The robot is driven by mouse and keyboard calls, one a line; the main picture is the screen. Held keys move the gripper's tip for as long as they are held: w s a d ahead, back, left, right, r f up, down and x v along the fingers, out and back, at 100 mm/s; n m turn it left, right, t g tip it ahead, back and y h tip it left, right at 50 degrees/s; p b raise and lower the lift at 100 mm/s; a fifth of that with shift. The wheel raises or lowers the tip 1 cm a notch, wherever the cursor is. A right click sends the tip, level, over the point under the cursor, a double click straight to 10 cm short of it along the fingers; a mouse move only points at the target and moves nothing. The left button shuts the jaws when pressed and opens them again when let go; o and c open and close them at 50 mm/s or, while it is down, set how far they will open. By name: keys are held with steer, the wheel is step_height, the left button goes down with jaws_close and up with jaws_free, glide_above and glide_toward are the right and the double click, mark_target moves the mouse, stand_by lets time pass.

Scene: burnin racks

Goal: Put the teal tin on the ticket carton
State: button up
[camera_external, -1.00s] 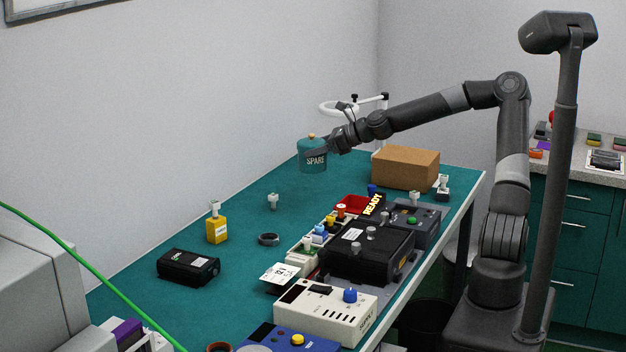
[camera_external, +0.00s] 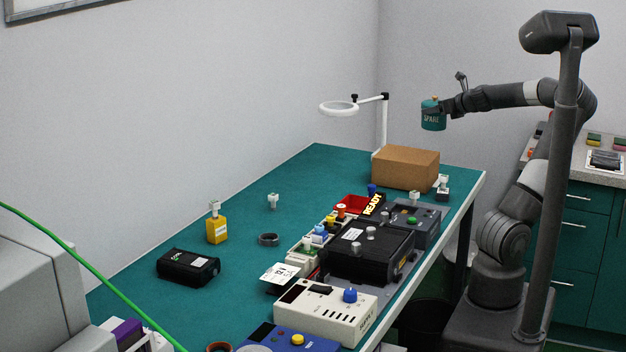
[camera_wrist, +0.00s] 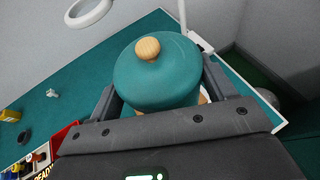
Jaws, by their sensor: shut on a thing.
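The teal tin (camera_external: 432,118), labelled SPARE, is held upright in the air by my gripper (camera_external: 441,112), which is shut on it. In the external view it hangs above and just right of the brown cardboard carton (camera_external: 405,168) at the table's far right end. In the wrist view the tin's lid and wooden knob (camera_wrist: 148,49) fill the middle between my gripper's fingers (camera_wrist: 160,95). The carton is mostly hidden behind the tin there; I cannot tell it clearly. The carton's top looks bare in the external view.
A white ring lamp (camera_external: 340,108) on a post stands just behind the carton. A small white-topped fitting (camera_external: 442,187) stands at its right. A red bin (camera_external: 352,205) and black equipment (camera_external: 368,252) lie nearer.

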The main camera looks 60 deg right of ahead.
steer(key=shift+s+d+r+h, duration=0.15)
steer(key=shift+s+d, duration=0.2)
steer(key=shift+s, duration=0.2)
steer(key=shift+s+d+h, duration=0.15)
steer(key=shift+s+d, duration=0.2)
steer(key=shift+s, duration=0.15)
glide_above(403, 157)
step_height(403, 157, down, 7)
steer(key=shift+w+a+f+m, duration=0.1)
steer(key=shift+f+m, duration=0.05)
steer(key=shift+f, duration=0.85)
steer(key=shift+w+f+m, duration=0.1)
steer(key=shift+f+m, duration=0.05)
steer(key=shift+f, duration=0.8)
steer(key=o, duration=1.4)
steer(key=shift+f, duration=0.15)
steer(key=shift+c, duration=0.2)
steer(key=shift+s+r, duration=0.15)
steer(key=shift+r, duration=0.05)
steer(key=v, duration=1.1)
steer(key=shift+s+a+r, duration=0.25)
